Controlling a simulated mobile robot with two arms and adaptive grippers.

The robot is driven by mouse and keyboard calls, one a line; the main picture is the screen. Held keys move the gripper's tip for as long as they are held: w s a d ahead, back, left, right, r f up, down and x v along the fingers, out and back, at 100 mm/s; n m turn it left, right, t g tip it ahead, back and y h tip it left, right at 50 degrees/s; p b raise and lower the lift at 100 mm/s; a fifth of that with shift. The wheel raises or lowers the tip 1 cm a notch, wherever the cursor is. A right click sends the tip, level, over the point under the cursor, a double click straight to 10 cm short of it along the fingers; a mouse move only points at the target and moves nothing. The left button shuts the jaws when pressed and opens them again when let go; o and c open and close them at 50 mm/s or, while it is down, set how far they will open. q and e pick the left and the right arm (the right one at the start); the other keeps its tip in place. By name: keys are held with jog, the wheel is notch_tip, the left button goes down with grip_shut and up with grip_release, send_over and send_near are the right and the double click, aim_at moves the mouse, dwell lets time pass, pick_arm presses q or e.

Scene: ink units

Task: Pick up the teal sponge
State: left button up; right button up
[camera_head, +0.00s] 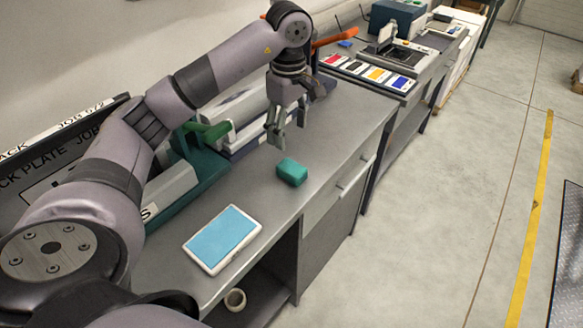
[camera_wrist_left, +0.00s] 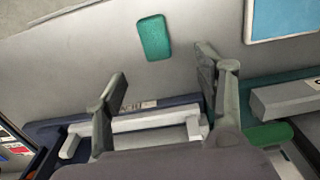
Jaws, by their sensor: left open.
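The teal sponge (camera_head: 292,172) is a small rounded block lying on the grey worktop near its front edge. It also shows in the left wrist view (camera_wrist_left: 154,38), at the upper middle, beyond the fingers. My left gripper (camera_head: 287,134) hangs above the worktop, behind the sponge and slightly left of it in the head view. Its fingers point down, apart and empty. In the left wrist view the two fingers (camera_wrist_left: 165,85) stand wide apart with the sponge's surface clear of both. My right gripper is in neither view.
A tablet with a blue screen (camera_head: 223,238) lies on the worktop in front. A green tool with a lever (camera_head: 207,145) and white-and-dark boxes (camera_head: 240,108) stand along the back. Ink-coloured panels (camera_head: 368,73) lie farther right. The worktop around the sponge is clear.

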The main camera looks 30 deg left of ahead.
aim_at(292, 167)
pick_arm(q)
notch_tip(292, 167, down, 4)
jog(key=shift+s+r+p, duration=0.1)
jog(key=shift+s+p, duration=0.05)
jog(key=shift+p, duration=0.35)
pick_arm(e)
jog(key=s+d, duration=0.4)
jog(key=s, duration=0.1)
pick_arm(q)
jog(key=f, duration=0.3)
jog(key=shift+w+a+f+p, duration=0.25)
jog(key=shift+w+f+p, duration=0.05)
jog(key=shift+w, duration=0.05)
jog(key=shift+d+f+p, duration=0.15)
jog(key=shift+f+p, duration=0.15)
jog(key=shift+f, duration=0.4)
jog(key=f, duration=0.1)
jog(key=f+p, duration=0.1)
jog(key=f, duration=0.1)
jog(key=f+p, duration=0.1)
jog(key=shift+w+d+f, duration=0.1)
jog(key=shift+w+f, duration=0.15)
jog(key=shift+f, duration=0.2)
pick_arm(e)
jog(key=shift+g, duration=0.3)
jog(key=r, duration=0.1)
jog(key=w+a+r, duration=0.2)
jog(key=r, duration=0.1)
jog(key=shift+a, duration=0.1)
